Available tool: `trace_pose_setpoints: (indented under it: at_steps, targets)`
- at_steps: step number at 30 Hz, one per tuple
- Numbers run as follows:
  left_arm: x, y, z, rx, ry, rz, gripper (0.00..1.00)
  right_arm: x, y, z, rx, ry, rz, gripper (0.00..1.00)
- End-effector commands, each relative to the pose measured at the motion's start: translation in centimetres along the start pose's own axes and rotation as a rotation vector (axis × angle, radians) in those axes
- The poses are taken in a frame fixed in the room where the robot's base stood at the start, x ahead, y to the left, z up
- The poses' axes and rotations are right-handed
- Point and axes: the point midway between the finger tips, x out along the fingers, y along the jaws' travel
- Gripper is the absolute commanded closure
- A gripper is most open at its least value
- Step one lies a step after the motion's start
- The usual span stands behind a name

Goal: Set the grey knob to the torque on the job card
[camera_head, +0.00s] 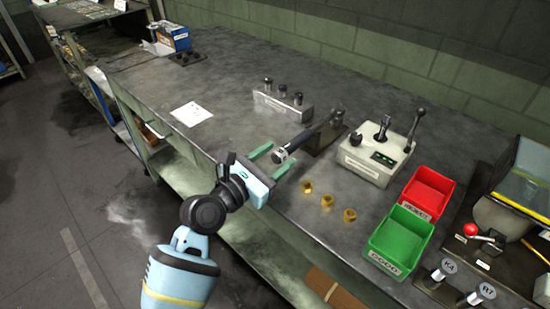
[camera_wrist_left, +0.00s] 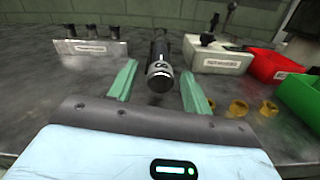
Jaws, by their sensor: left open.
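The grey knob (camera_head: 281,155) is the near end of a dark torque wrench (camera_head: 300,139) resting in a black stand (camera_head: 327,136) on the bench. In the left wrist view the knob (camera_wrist_left: 160,78) faces me, with a light ring and small unreadable marks. My left gripper (camera_head: 273,160) is open, its two green fingers on either side of the knob's end. In the left wrist view the gripper (camera_wrist_left: 159,76) shows gaps on both sides of the knob. A white card (camera_head: 191,113), perhaps the job card, lies flat on the bench; its print is too small to read.
A metal rack with dark sockets (camera_head: 283,103) stands behind the wrench. A grey tester box (camera_head: 376,153) with levers is to the right. Several brass nuts (camera_head: 327,201) lie before it. Red (camera_head: 427,194) and green (camera_head: 400,240) bins stand farther right.

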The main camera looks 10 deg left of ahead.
Motion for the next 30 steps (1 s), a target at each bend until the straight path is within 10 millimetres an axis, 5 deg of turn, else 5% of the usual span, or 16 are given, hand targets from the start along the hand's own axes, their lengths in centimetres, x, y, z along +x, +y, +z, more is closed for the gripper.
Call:
trace_pose_setpoints:
  at_steps: [7, 18, 30]
  targets:
    - [0.1, 0.0, 0.0, 0.000, 0.000, 0.000, 0.50, 0.0, 0.0, 0.0, 0.000, 0.000, 0.000, 0.56]
    - [0.1, 0.0, 0.0, 0.000, 0.001, 0.000, 0.95, 0.1, 0.1, -0.2, -0.001, 0.003, 0.001, 0.56]
    - [0.1, 0.0, 0.3, 0.232, 0.001, 0.001, 0.95, -1.0, 0.1, -2.1, -0.006, 0.032, 0.004, 0.56]
